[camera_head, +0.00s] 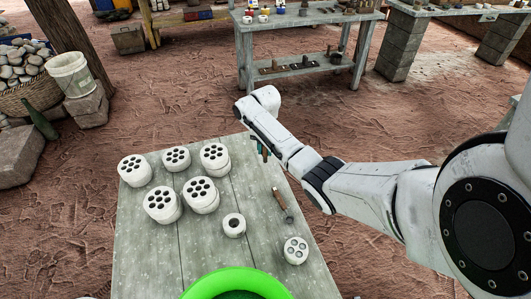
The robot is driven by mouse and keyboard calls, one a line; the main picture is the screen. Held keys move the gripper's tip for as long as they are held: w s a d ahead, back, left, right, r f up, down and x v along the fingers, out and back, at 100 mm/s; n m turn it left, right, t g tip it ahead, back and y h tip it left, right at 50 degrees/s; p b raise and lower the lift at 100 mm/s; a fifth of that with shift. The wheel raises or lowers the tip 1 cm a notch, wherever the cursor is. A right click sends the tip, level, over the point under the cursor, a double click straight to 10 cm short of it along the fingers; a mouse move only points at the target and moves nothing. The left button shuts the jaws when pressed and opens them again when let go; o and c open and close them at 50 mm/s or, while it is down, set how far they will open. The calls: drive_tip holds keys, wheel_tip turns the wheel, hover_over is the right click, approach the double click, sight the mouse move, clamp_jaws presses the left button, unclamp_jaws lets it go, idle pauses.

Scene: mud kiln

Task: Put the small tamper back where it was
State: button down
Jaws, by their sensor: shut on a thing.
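My gripper (262,149) is at the far edge of the grey plank table (145,240), mostly hidden by my own wrist and forearm. A tool with a brown wooden handle and a grey metal end (281,203) lies on the table below my forearm.
Several white holed cylinders (162,204) stand on the table, with a white ring-like piece (233,225) and a smaller holed piece (296,250). A bright green rim (235,280) is at the front. Beyond are a bucket (70,74) and workbenches (310,18).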

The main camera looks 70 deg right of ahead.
drive_tip(key=shift+f, duration=1.05)
drive_tip(key=shift+f, duration=0.1)
drive_tip(key=c, duration=0.9)
unclamp_jaws()
wheel_tip(320, 180, up, 12)
drive_tip(key=shift+r, duration=0.15)
drive_tip(key=shift+s, duration=0.1)
